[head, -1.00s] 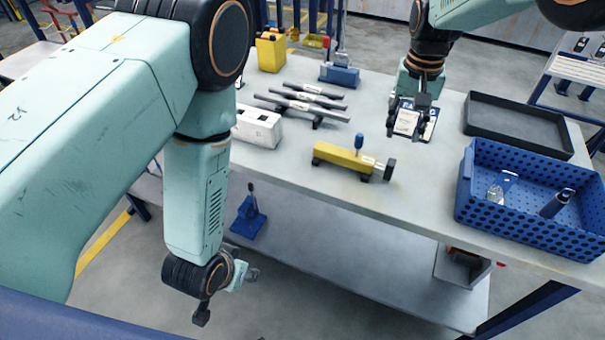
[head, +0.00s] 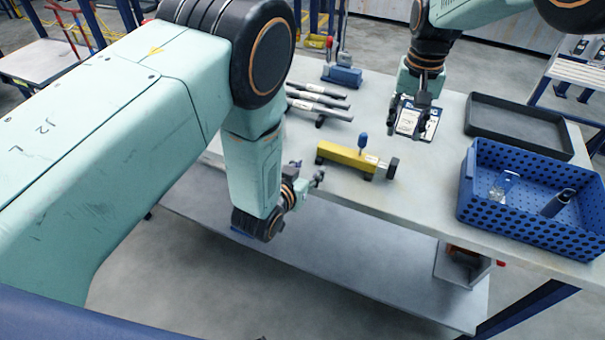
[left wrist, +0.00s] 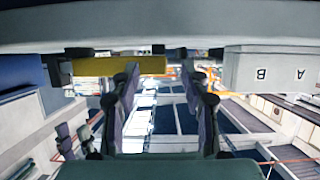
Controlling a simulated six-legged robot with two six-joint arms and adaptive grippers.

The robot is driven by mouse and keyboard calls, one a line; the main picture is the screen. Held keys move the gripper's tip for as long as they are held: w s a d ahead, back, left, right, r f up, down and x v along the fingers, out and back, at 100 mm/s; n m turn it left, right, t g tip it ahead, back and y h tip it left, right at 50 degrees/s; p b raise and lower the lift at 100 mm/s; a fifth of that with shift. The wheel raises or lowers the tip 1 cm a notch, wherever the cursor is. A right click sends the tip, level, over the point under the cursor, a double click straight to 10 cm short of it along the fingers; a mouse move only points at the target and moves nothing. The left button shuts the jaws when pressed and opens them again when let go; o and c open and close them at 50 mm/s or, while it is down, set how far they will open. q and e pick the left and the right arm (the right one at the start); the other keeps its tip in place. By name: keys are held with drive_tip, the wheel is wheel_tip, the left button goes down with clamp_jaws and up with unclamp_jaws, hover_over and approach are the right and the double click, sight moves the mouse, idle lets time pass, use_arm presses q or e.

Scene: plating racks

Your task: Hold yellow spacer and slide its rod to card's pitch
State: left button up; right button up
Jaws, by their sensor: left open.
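The yellow spacer (head: 346,158) lies on the table near its front edge, with a blue-knobbed lever (head: 362,142) on top. Its rod shows at the right end, with a dark end piece (head: 391,168). My left gripper (head: 309,173) is open and empty at the table's front edge, left of the spacer and apart from it. In the left wrist view the open fingers (left wrist: 162,78) show, with the yellow spacer (left wrist: 120,66) beyond them. My right gripper (head: 408,112) is at the printed card (head: 413,124); whether it grips the card is unclear.
A blue perforated crate (head: 520,225) and a black tray (head: 515,108) stand to the right. A white block lettered A and B (left wrist: 268,72) shows in the left wrist view.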

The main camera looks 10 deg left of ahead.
sight(318, 161)
use_arm(q)
drive_tip(key=x, duration=0.4)
drive_tip(key=shift+w+d+f, duration=0.2)
drive_tip(key=shift+w+d, duration=0.05)
drive_tip(key=shift+w, duration=0.05)
drive_tip(key=shift+s+a+r, duration=0.1)
drive_tip(key=shift+a, duration=0.05)
drive_tip(key=c, duration=0.5)
clamp_jaws()
idle(0.4)
